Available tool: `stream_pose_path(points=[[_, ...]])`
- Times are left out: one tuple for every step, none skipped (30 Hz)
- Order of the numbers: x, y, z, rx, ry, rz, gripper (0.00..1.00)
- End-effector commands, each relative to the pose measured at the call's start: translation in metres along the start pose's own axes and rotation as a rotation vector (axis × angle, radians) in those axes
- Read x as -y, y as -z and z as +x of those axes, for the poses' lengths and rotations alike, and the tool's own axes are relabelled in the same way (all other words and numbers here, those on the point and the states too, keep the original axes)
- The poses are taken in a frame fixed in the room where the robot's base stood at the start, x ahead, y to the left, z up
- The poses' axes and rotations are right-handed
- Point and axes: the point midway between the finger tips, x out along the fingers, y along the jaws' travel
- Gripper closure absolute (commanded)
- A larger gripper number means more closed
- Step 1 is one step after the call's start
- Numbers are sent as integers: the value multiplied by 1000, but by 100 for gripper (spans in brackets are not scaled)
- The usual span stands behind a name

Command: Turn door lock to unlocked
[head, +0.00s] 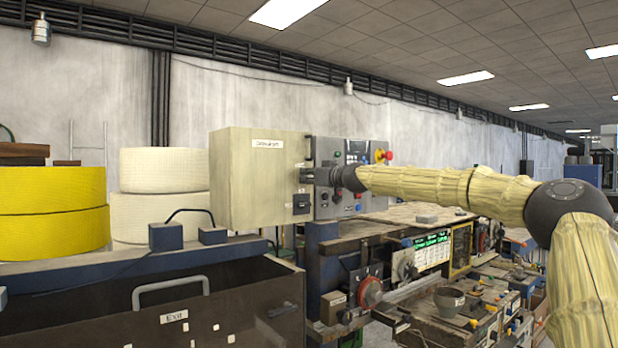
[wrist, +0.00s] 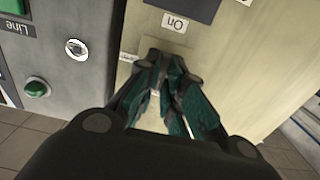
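The beige control cabinet (head: 245,185) stands left of centre in the head view, its door facing right. My gripper (head: 306,175) is at the door's right edge, just above a dark switch (head: 302,204). In the wrist view, my gripper (wrist: 169,66) has its dark green fingers close together against or just in front of the beige door (wrist: 250,75). I cannot make out a door lock handle; the fingers cover that part of the door. Whether they hold anything is unclear.
A grey control panel (head: 349,165) with buttons is beside the cabinet. In the wrist view, it has a round selector (wrist: 77,50) and a green button (wrist: 37,88). Workbenches stand below on the right, and yellow and white tape rolls (head: 55,205) on the left.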

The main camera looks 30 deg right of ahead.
Motion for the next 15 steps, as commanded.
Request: stream_pose_path(points=[[-1,0,0,-1,-2,0,100],[-2,0,0,-1,-2,0,100],[-2,0,0,-1,-2,0,100],[-2,0,0,-1,-2,0,100],[-2,0,0,-1,-2,0,100],[-2,0,0,-1,-3,1,100],[-2,0,0,-1,-3,2,100],[-2,0,-1,-1,-3,3,100],[-2,0,-1,-2,-3,7,100],[-2,0,-1,-2,-3,11,100],[-2,0,-1,-2,-3,17,100],[-2,0,-1,-2,-3,27,100],[-2,0,-1,-2,-3,37,100],[-2,-1,-1,-2,-3,47,100],[-2,-1,-1,-2,-3,63,100]])
